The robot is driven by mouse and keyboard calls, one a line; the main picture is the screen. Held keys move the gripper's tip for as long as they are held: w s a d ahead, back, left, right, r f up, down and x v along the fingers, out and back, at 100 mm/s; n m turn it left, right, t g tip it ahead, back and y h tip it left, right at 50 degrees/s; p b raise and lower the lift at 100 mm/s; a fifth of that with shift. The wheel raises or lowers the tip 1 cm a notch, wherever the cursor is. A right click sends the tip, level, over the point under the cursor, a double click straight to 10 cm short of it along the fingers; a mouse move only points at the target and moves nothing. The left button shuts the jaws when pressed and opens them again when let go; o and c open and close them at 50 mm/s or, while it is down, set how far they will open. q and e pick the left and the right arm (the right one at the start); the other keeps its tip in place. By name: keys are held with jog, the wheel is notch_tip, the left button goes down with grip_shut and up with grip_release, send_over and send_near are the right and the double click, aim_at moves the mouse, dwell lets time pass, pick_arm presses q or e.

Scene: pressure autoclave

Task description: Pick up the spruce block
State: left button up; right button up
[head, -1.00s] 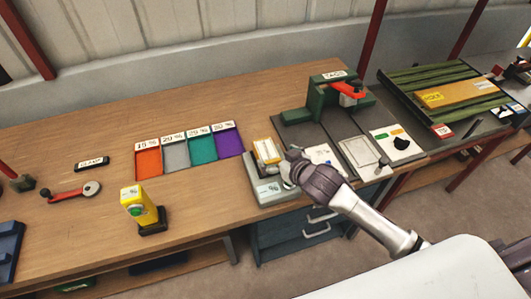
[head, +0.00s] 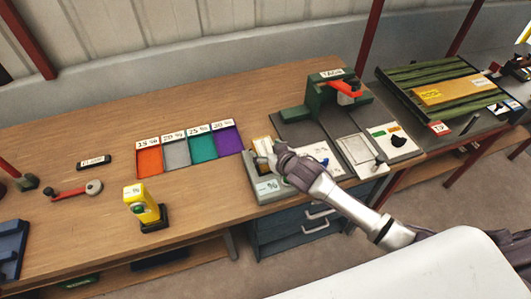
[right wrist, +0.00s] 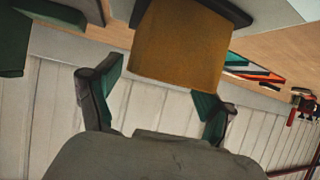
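A light wooden block (head: 263,149) sits on the small grey weighing device (head: 269,188) at the bench's front edge. No name on the block can be read, so I cannot confirm it is spruce. My right gripper (head: 268,158) is at the block and covers part of it. In the right wrist view the block (right wrist: 180,48) shows its brown face close to the fingertips. My right gripper (right wrist: 160,90) there has its two green-padded fingers spread apart, the block's end between or just beyond them. Contact is not clear. My left gripper is not in view.
Orange, grey, green and purple trays (head: 230,139) with percent labels lie left of the weighing device. A yellow handheld meter (head: 140,203) stands front left. A green press with a red lever (head: 335,92) stands behind. A rack with a plank (head: 452,91) is at right.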

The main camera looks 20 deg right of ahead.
jog(key=c, duration=1)
